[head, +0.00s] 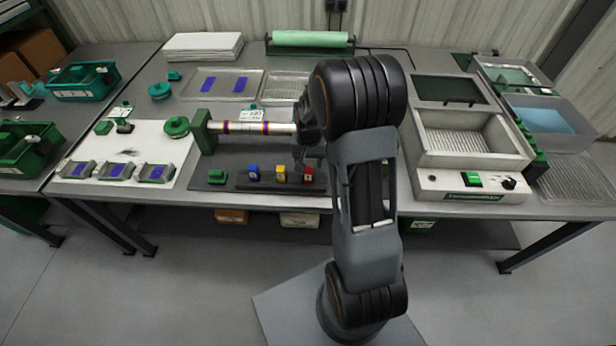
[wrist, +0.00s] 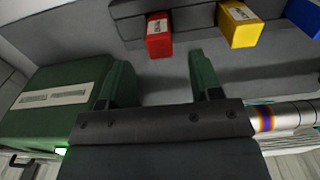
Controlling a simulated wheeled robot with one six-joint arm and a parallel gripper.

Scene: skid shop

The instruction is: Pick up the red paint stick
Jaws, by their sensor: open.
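The red paint stick (head: 308,175) stands at the right end of a row in a dark rack (head: 234,187). Its labelled red end (wrist: 159,36) shows at the top of the wrist view. My gripper (head: 308,163) is close above and behind it in the head view. In the wrist view my gripper (wrist: 160,72) is open, with two green fingers apart and nothing between them. The red stick lies just beyond the fingertips, roughly between them in the picture, apart from both. A yellow stick (head: 281,174) and a blue stick (head: 254,173) stand beside it.
A metal tube with coloured bands (head: 250,127) runs behind the rack from a green block (head: 205,131). A labelled green housing (wrist: 50,105) is close left of the fingers. A heater box (head: 472,184) stands right; a white board (head: 125,150) with small trays lies left.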

